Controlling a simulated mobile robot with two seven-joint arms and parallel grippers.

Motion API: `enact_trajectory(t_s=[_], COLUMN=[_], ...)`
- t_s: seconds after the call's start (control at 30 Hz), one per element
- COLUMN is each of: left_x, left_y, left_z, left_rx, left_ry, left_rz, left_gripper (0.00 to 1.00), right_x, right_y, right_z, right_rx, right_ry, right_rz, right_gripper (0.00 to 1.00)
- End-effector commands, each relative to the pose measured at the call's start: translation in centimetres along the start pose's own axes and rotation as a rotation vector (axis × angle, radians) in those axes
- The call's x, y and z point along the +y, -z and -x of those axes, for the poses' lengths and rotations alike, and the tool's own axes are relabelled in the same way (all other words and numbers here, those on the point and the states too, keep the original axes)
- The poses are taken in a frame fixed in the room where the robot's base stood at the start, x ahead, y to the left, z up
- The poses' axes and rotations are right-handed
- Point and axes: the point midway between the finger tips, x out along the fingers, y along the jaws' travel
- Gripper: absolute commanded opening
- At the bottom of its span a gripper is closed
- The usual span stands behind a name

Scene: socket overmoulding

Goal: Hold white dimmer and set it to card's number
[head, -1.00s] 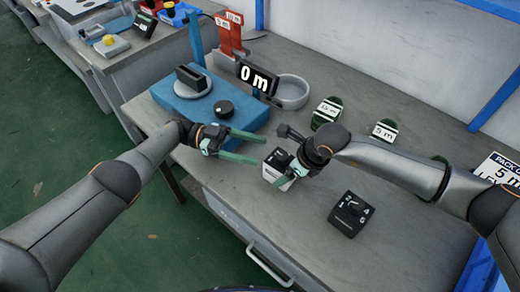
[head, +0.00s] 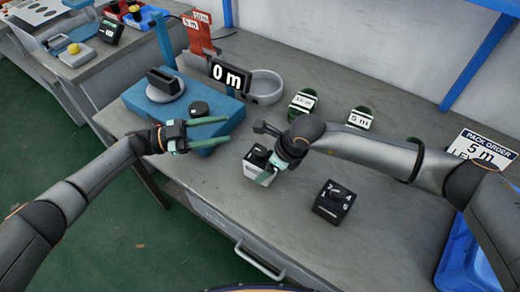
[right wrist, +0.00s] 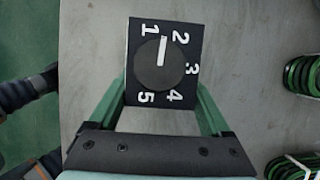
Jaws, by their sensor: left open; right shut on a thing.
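The white dimmer (head: 253,172) has a black top and stands upright at the front of the bench. My right gripper (head: 262,166) is shut on it, with a finger on each side. In the right wrist view its black dial face (right wrist: 136,64) carries the numbers 1 to 5, and the white mark on the round knob (right wrist: 160,75) points between 1 and 2. My left gripper (head: 229,128) is open and empty, to the left of the dimmer. The card (head: 483,150) reads "PACK ORDER 5 m"; its lower line is partly hidden, and I cannot read a level number.
A black dimmer (head: 332,202) stands to the right. A blue machine (head: 218,112) with a "0 m" display (head: 230,76) and a grey bowl (head: 264,88) stand behind. Green coils (head: 301,103) lie farther back. A blue bin (head: 470,258) is at the right edge.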

Motion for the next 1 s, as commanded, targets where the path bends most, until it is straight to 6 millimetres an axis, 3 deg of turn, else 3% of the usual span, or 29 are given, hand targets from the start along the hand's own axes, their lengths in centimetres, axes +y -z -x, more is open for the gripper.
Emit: enact_trajectory(t_s=[0.23, 0.6, 0.77, 1.0], left_x=[3.1, 9.0, 9.6, 8.6], left_y=[0.8, 0.1, -0.1, -0.7], left_z=[0.8, 1.8, 1.4, -2.4], left_rx=[-0.015, -0.117, -0.131, -0.128], left_ry=[0.147, 0.267, 0.277, 0.275], left_rz=[0.06, 0.268, 0.294, 0.294], left_gripper=[0.55, 0.55, 0.55, 0.55], right_x=[0.0, 0.0, 0.0, 0.0], right_y=[0.0, 0.0, 0.0, 0.0], right_z=[0.0, 0.0, 0.0, 0.0], right_rx=[-0.001, -0.001, -0.001, -0.001], right_ry=[0.0, 0.0, 0.0, 0.0], right_rz=[0.0, 0.0, 0.0, 0.0], right_gripper=[0.21, 0.21, 0.21, 0.21])
